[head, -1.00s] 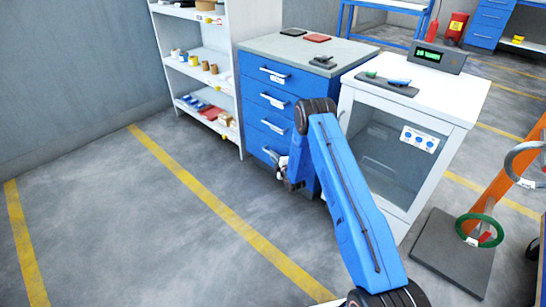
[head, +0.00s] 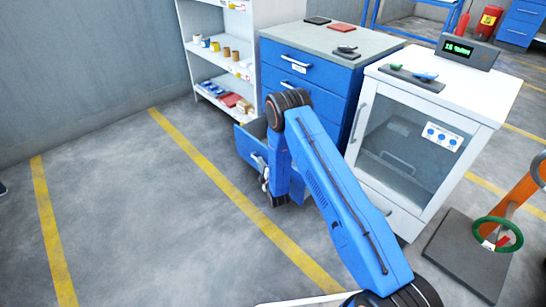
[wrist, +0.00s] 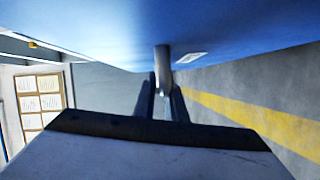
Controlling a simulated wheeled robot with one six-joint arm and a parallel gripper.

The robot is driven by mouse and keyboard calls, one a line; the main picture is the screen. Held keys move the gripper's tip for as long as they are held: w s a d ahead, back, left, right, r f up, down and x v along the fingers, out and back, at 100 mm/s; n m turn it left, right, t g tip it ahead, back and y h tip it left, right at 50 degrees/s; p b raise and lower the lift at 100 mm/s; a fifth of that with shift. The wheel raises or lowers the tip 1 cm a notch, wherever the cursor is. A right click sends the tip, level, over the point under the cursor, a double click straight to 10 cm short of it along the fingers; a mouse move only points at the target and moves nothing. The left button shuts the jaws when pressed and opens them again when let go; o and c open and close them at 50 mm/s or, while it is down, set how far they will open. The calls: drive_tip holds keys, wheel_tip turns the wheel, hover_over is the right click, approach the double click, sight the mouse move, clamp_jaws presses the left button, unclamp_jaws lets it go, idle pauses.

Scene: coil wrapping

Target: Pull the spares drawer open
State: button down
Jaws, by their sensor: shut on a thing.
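The blue drawer cabinet (head: 305,78) has a grey top. One of its lower drawers (head: 246,150) stands pulled out with its inside partly showing; the upper drawers in view are shut. My gripper (head: 264,180) is at the front of this open drawer, partly hidden behind my own arm. In the wrist view my gripper (wrist: 161,105) is shut on the drawer's metal handle (wrist: 162,60). A white label (wrist: 190,58) sits on the blue front beside the handle, too blurred to read.
A white glass-door cabinet (head: 411,150) stands close on the right of the drawers. A white shelf unit (head: 221,70) with several small items stands on the left. A stand with a green coil (head: 497,234) is at the right. The floor left of the drawer is clear.

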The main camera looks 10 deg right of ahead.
drive_tip(key=s+a, duration=0.4)
drive_tip(key=a, duration=0.2)
drive_tip(key=shift+s, duration=0.2)
drive_tip(key=c, duration=1.8)
unclamp_jaws()
drive_tip(key=shift+s, duration=0.1)
drive_tip(key=v, duration=1.7)
drive_tip(key=shift+s, duration=0.1)
